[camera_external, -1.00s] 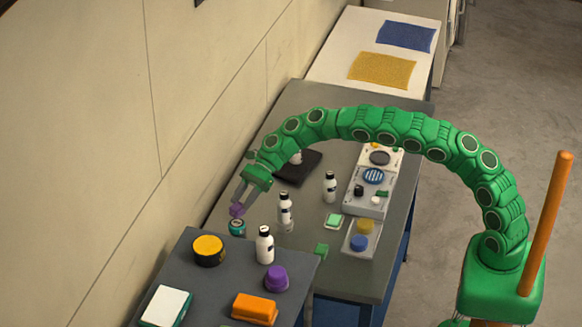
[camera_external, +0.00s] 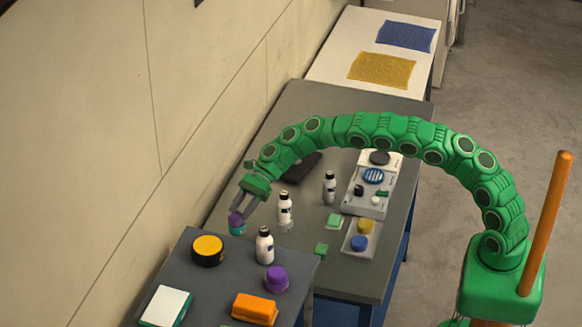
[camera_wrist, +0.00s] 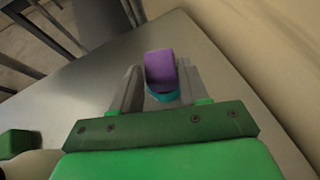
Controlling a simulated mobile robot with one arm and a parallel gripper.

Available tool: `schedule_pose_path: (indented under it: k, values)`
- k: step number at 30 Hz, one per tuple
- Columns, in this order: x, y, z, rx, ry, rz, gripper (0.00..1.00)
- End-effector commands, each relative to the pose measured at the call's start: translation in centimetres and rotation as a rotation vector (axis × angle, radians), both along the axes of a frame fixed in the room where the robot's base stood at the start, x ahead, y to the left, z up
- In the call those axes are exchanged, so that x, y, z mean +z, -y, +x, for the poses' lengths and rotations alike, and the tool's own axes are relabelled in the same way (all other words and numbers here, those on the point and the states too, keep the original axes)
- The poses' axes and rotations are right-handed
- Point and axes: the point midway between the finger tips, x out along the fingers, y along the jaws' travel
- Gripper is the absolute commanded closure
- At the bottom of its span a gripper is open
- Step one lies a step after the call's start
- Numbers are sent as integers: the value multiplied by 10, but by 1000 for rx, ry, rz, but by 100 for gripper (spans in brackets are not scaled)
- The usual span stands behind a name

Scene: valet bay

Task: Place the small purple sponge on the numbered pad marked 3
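My gripper (camera_external: 240,214) is over the left side of the grey table, near the wall. Its two fingers are closed around a small purple block (camera_external: 235,218), which looks like the sponge. In the wrist view the purple block (camera_wrist: 160,70) sits between the fingertips (camera_wrist: 160,88). A round teal item (camera_external: 237,230) is directly beneath it, and it also shows in the wrist view (camera_wrist: 163,97). The block looks very close to or touching the teal item; I cannot tell which. I cannot read a pad marked 3 in either view.
White bottles (camera_external: 285,207) (camera_external: 330,187) (camera_external: 265,245) stand nearby. A grey panel (camera_external: 355,205) and a tray with yellow and blue pieces (camera_external: 347,240) are right. The dark front table (camera_external: 220,285) holds a yellow-topped tin (camera_external: 208,250), a purple tub (camera_external: 276,279) and an orange block (camera_external: 255,308).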

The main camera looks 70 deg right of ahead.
Motion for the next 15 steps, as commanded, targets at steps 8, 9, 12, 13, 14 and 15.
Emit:
schedule_pose_path:
  k: [8,9,12,13,14,15]
  values:
    - [0,0,0,0,0,0,35]
    - [0,0,0,0,0,0,35]
    - [1,0,0,0,0,0,35]
    - [1,0,0,0,0,0,35]
    - [2,0,0,0,0,0,35]
    - [4,1,0,-1,0,0,35]
